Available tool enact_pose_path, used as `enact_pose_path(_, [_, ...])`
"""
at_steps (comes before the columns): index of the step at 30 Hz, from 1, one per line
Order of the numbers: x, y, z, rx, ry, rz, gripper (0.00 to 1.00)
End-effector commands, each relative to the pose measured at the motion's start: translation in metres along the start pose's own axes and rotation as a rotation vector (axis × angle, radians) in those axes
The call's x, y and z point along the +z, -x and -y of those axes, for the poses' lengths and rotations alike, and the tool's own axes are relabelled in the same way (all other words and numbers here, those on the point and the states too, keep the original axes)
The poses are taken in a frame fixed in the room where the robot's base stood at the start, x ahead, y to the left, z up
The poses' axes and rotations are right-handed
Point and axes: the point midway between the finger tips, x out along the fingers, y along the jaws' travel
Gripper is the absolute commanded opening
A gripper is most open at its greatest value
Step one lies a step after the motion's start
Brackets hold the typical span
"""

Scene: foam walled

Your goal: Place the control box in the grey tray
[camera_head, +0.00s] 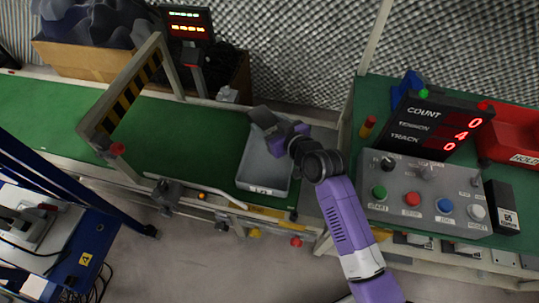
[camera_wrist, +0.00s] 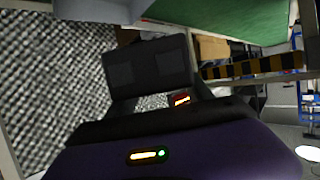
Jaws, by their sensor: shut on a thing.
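My gripper (camera_head: 276,129) is over the far end of the grey tray (camera_head: 257,166), shut on a dark, blocky thing that I take to be the control box (camera_head: 262,115). In the wrist view the control box (camera_wrist: 150,64) is a flat dark block with two faint square patches, between the fingers of my gripper (camera_wrist: 165,98). The grey tray lies on the green belt, and its visible floor is bare. My gripper and the control box hide part of its far end. I cannot tell how high the box is above the tray.
A yellow-black striped gate (camera_head: 135,88) spans the green belt (camera_head: 60,112) to the left. At the right, a bench holds a button panel (camera_head: 420,190), a lit count display (camera_head: 432,128), a black box (camera_head: 502,207) and a red bin (camera_head: 512,130). The belt left of the tray is clear.

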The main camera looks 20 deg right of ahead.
Motion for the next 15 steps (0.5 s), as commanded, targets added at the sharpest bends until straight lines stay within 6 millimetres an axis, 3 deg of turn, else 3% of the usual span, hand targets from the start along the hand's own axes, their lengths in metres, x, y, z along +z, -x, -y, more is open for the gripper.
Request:
enact_pose_path(1, [0.015, -0.006, 0.0, 0.001, -0.002, 0.001, 0.02])
enact_pose_path(9, [0.076, -0.031, -0.001, 0.002, -0.002, -0.001, 0.02])
enact_pose_path(15, [0.103, -0.044, -0.001, 0.002, -0.001, -0.003, 0.02])
